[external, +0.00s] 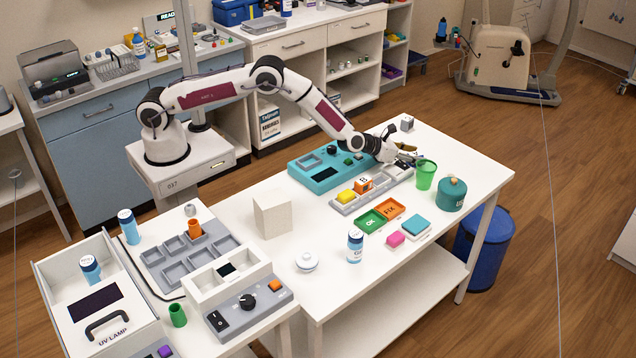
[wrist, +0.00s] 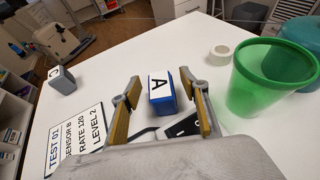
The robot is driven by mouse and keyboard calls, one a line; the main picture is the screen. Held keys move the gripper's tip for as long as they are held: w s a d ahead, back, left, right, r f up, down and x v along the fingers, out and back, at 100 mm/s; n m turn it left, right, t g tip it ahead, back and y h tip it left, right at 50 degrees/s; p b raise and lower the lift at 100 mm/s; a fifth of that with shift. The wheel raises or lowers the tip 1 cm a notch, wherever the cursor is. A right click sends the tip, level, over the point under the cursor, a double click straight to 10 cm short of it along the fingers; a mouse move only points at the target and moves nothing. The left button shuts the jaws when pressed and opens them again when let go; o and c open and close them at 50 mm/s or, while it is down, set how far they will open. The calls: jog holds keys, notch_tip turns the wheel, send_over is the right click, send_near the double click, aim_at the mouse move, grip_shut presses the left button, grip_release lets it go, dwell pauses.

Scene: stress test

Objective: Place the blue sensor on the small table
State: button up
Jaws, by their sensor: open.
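The blue sensor (wrist: 161,92), a block with a white face marked A, stands between the two fingers of my gripper (wrist: 160,86) in the wrist view. The fingers are open, with a gap on each side of the block. In the external view my gripper (external: 408,157) is low over the far part of the white table (external: 460,150), left of the green cup (external: 426,174); the blue sensor is hidden or too small to make out there. A smaller table (external: 230,345) at the front left carries a tray and a control box; I cannot tell whether it is the small table.
The green cup is close right of my gripper in the wrist view (wrist: 268,80), with a tape roll (wrist: 219,54) beyond. A C-marked grey block (wrist: 62,80) and printed card (wrist: 75,140) lie left. A sorting tray (external: 345,207) holds orange and yellow blocks.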

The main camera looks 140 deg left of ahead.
aim_at(416, 153)
jog(key=shift+a, duration=0.2)
jog(key=shift+c, duration=0.3)
grip_shut()
jog(key=shift+r, duration=0.1)
jog(key=shift+r, duration=4.9)
jog(key=shift+a+r+g, duration=0.1)
jog(key=shift+g, duration=0.2)
